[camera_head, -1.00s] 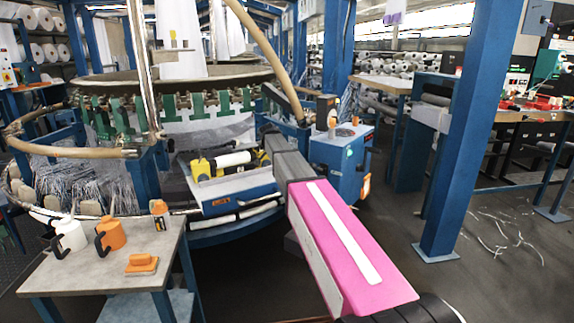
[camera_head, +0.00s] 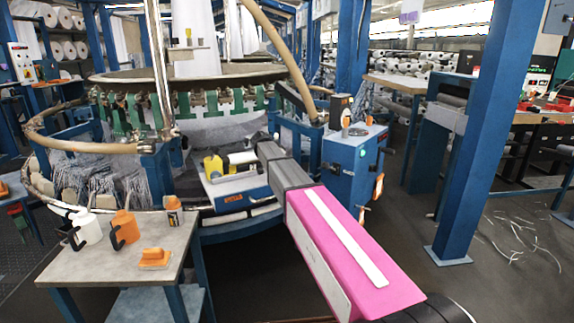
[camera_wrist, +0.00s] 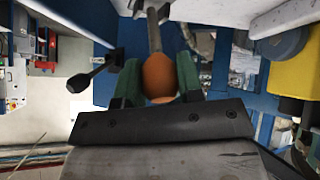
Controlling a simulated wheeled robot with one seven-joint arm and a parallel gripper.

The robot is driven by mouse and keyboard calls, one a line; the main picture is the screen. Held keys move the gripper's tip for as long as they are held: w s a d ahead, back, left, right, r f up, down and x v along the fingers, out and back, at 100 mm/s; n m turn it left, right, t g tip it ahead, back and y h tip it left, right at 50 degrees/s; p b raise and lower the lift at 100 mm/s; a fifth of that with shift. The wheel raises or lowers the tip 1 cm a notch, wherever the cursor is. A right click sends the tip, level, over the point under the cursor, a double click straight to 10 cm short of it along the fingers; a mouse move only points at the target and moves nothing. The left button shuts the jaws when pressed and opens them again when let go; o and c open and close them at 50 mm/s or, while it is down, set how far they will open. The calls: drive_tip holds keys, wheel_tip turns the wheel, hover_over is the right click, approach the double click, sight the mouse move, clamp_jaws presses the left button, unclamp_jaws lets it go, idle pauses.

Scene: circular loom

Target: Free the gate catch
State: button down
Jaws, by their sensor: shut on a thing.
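In the wrist view, an orange ball knob (camera_wrist: 159,76) sits on the end of a grey rod that runs up out of the picture. My gripper (camera_wrist: 158,66) has its two green fingers on either side of the knob and is shut on it. I cannot tell from this view whether the knob belongs to the gate catch. In the head view, my pink and grey arm reaches to the loom's front rim, and my gripper and the knob are hidden behind the arm's end.
A black-knobbed lever (camera_wrist: 78,84) stands left of my gripper. A yellow block (camera_wrist: 295,75) is close on the right. The circular loom (camera_head: 180,85) fills the back. A blue cabinet (camera_head: 350,165) stands right of my arm. A table (camera_head: 110,260) with bottles is at left.

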drive_tip(key=shift+a+f, duration=0.1)
drive_tip(key=shift+a, duration=0.05)
drive_tip(key=c, duration=0.8)
unclamp_jaws()
drive_tip(key=v, duration=1)
drive_tip(key=shift+s+a+r, duration=0.15)
drive_tip(key=shift+a+r, duration=0.05)
drive_tip(key=shift+r, duration=0.15)
